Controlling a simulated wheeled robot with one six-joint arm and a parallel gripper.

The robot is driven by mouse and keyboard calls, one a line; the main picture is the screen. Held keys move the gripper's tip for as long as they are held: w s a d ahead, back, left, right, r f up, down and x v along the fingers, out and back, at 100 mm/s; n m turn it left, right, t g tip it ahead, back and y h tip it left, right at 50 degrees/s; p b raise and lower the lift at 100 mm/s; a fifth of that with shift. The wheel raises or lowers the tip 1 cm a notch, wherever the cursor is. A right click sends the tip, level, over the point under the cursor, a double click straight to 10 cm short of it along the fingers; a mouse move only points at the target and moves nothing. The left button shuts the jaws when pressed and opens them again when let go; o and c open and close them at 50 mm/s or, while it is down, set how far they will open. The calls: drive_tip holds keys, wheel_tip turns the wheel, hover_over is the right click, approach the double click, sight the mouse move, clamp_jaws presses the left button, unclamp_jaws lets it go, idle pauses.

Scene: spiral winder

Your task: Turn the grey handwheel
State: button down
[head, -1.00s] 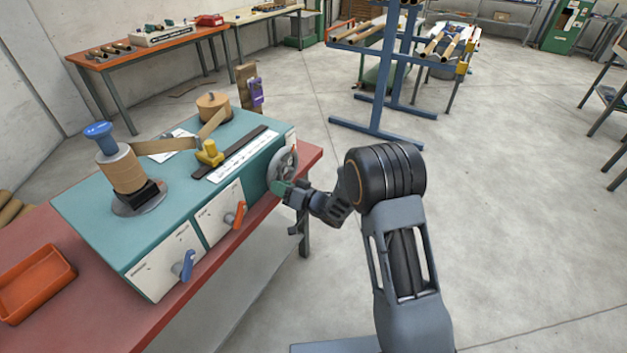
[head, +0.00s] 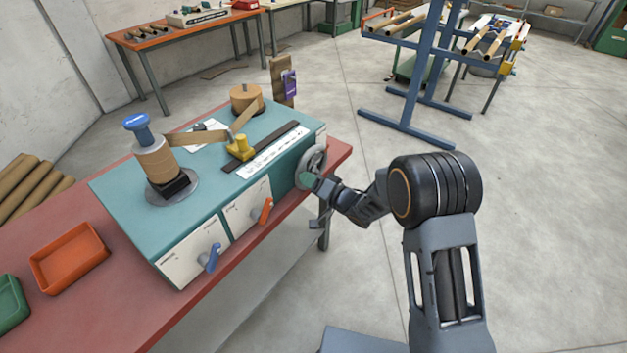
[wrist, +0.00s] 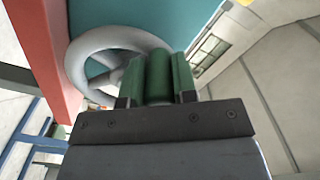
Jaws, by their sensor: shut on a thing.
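The grey handwheel (head: 313,160) is on the right end of the teal winder (head: 237,200). In the wrist view its grey rim (wrist: 84,48) shows to the left, against the teal housing. My gripper (head: 312,182) is at the wheel's lower edge. In the wrist view my gripper (wrist: 158,80) is shut on a green cylindrical grip (wrist: 159,72), which lies between its two green-faced fingers and seems to be the wheel's handle. The gripper hides where that grip joins the wheel.
The winder stands on a red bench (head: 108,305). A blue lever (head: 210,258) and an orange lever (head: 264,209) stick out from its front. An orange tray (head: 68,257) lies at the left. A blue rack (head: 425,90) stands behind on the floor. The floor to the right is clear.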

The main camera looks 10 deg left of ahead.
drive_tip(key=shift+s+f, duration=0.1)
drive_tip(key=c, duration=0.9)
unclamp_jaws()
drive_tip(key=b+v, duration=0.1)
drive_tip(key=v, duration=1.3)
